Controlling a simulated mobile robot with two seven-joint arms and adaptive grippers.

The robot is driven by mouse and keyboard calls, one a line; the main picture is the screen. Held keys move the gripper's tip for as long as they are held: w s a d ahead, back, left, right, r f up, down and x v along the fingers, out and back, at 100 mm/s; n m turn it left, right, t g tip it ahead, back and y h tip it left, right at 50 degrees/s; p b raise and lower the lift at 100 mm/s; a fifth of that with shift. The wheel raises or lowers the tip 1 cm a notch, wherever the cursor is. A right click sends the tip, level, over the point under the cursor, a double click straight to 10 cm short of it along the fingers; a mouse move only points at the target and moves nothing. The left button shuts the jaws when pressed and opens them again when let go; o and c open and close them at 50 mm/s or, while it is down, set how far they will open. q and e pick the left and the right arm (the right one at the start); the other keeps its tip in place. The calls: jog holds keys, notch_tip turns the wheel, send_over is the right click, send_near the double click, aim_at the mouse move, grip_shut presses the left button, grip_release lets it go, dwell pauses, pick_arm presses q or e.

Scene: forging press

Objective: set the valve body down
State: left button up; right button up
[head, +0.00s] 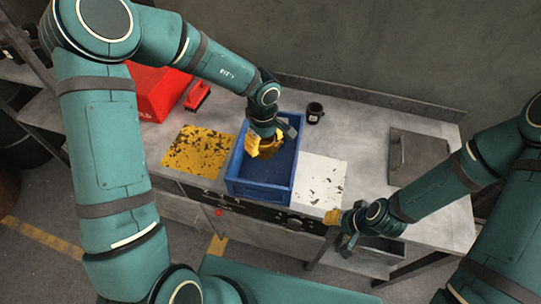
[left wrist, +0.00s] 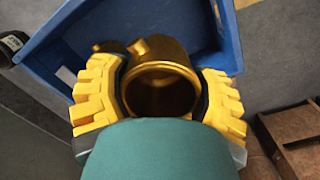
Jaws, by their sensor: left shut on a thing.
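The valve body (left wrist: 160,85) is a golden, hollow round piece with a short side stub, seen from its open end in the left wrist view. My left gripper (head: 264,148) is shut on it, with a yellow finger on either side. In the head view the gripper hides most of the valve body, over the blue crate (head: 258,193). The crate also shows behind the valve body in the left wrist view (left wrist: 90,35). I cannot tell whether the valve body touches the crate floor. My right gripper (head: 335,217) is by the bench's front edge; its opening is unclear.
A worn yellow plate (head: 198,150) lies left of the crate and a chipped white plate (head: 322,178) right of it. A red box (head: 155,95), a small red object (head: 197,96), a black mug (head: 314,113) and a grey panel (head: 415,157) are on the bench. Bare bench shows behind.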

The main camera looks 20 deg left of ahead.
pick_arm(q)
jog(key=shift+s+f, duration=0.8)
jog(key=shift+f, duration=0.15)
jog(key=b, duration=0.1)
send_near(265, 178)
jog(key=shift+d, duration=0.1)
jog(key=shift+f, duration=0.25)
jog(key=shift+w+f+b, duration=0.1)
jog(key=shift+f+b, duration=0.45)
jog(key=shift+f, duration=1.5)
pick_arm(e)
jog(key=shift+s+f, duration=0.5)
jog(key=shift+f, duration=0.4)
pick_arm(q)
jog(key=o, duration=1.4)
jog(key=shift+f, duration=0.1)
jog(key=shift+c, duration=0.2)
